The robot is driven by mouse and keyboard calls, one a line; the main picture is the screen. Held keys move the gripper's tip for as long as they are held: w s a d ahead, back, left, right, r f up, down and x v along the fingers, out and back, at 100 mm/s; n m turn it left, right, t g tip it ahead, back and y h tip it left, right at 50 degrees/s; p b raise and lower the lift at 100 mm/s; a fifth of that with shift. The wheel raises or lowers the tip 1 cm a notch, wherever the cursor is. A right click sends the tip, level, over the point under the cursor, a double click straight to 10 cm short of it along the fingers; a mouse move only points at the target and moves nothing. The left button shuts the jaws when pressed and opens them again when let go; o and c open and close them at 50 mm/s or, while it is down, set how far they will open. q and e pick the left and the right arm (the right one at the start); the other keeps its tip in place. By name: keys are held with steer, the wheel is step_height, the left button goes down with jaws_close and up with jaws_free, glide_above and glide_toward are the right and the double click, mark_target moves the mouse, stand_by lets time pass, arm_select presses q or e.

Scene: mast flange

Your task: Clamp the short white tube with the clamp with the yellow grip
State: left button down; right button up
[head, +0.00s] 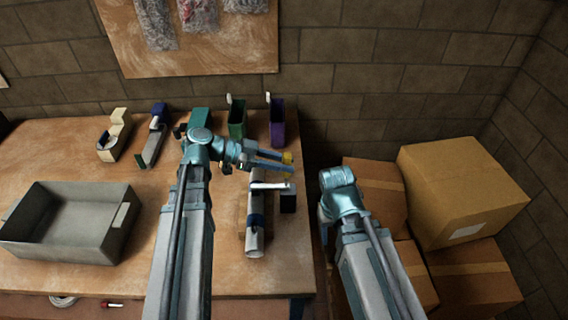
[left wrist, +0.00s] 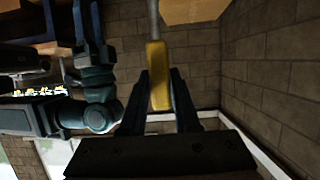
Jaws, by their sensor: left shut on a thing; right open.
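My left gripper (head: 280,161) is shut on the yellow grip (head: 288,157) of the clamp, over the table's right side. In the left wrist view the yellow grip (left wrist: 158,80) sits between the two fingers, with a thin grey shaft (left wrist: 154,20) running on from it. A white tube (head: 255,239) with a dark blue band lies on the table, just below and left of the clamp, its open end towards me. A small white bar crosses its far part; whether the clamp touches it cannot be told. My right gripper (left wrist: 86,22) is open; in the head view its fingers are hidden.
A grey tray (head: 65,253) stands at the left. Cream (head: 112,138) and blue-green (head: 152,138) items, a green holder (head: 237,122) and a purple holder (head: 278,128) line the back. A black block (head: 288,202) adjoins the tube. Cardboard boxes (head: 463,185) fill the right.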

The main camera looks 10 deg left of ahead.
arm_select(q)
steer(key=shift+s+f, duration=0.1)
steer(key=c, duration=0.6)
jaws_free()
steer(key=shift+a, duration=0.1)
steer(key=shift+c, duration=0.2)
steer(key=shift+a, duration=0.1)
steer(key=shift+a+r+p, duration=0.3)
steer(key=shift+a, duration=0.05)
steer(key=p+v, duration=0.4)
steer(key=v, duration=0.8)
steer(key=shift+s+a, duration=0.15)
steer(key=shift+a, duration=0.2)
